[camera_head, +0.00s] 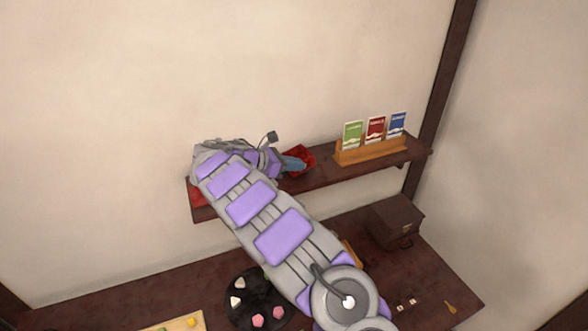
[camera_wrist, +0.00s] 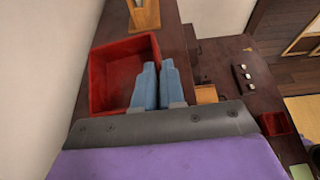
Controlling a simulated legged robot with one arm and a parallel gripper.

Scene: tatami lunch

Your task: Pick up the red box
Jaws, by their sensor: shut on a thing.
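The red box (camera_wrist: 105,82) is an open-topped square tray, seen from above in the wrist view with its inside empty. My gripper (camera_wrist: 158,66) has its two blue fingers close together at the box's right wall, one on the inner side and one on the outer side, shut on that wall. In the head view the red box (camera_head: 304,153) shows at the wall shelf beyond the fingertips (camera_head: 297,164), partly hidden by my gripper. It looks somewhat tilted there. I cannot tell whether it touches the shelf.
The dark shelf (camera_head: 325,174) also bears a wooden rack (camera_head: 370,151) of green, red and blue cards to the right. Another red piece (camera_head: 197,196) shows at the shelf's left end, behind my arm. Below are a drawer chest (camera_head: 396,220) and a round black tray (camera_head: 240,310).

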